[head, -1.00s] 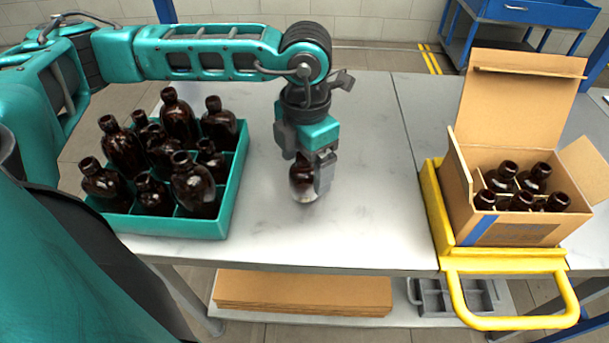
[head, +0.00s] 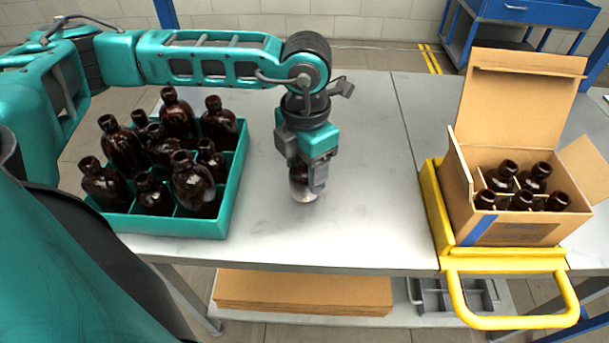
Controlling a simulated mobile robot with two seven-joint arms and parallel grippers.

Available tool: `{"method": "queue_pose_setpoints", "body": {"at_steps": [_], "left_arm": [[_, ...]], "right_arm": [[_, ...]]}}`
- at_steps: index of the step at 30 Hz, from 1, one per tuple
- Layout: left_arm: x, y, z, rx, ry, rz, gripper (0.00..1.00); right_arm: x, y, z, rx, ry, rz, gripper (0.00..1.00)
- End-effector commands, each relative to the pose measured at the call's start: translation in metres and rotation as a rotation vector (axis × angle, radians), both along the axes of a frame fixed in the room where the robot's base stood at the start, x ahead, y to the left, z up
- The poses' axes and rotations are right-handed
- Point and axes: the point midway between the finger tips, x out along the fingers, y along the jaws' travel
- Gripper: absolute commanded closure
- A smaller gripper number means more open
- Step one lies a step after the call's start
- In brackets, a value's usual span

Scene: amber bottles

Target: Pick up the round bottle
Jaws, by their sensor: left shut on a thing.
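A dark amber bottle (head: 301,193) is in the middle of the table, mostly hidden by my left gripper (head: 306,180). Only its lower part shows, with a pale, shiny base. My left gripper points down and is shut on this bottle. I cannot tell whether the bottle's base touches the table. My right gripper is not in view.
A teal crate (head: 172,226) with several amber bottles stands at the left. A cardboard box (head: 513,236) with several amber bottles and raised flaps stands at the right in a yellow holder (head: 437,220). The grey table (head: 370,215) is clear between them. Flat cardboard (head: 302,294) lies on the lower shelf.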

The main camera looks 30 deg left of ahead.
Motion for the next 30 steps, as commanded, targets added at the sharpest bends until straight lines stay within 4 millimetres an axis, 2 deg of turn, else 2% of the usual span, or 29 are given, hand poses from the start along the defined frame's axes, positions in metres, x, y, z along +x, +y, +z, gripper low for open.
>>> {"method": "queue_pose_setpoints", "body": {"at_steps": [8, 14, 20, 30], "left_arm": [[0.0, 0.0, 0.001, -0.001, -0.002, 0.0, 0.74], [0.001, 0.0, 0.015, -0.001, -0.005, 0.0, 0.74], [0.001, 0.0, 0.054, -0.001, -0.007, 0.0, 0.74], [0.001, -0.001, 0.151, -0.002, -0.006, -0.002, 0.74]], "right_arm": [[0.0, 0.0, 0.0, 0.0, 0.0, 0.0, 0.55], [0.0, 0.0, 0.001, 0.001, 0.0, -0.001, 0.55], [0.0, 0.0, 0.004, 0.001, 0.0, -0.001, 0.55], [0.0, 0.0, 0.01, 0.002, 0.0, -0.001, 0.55]]}}
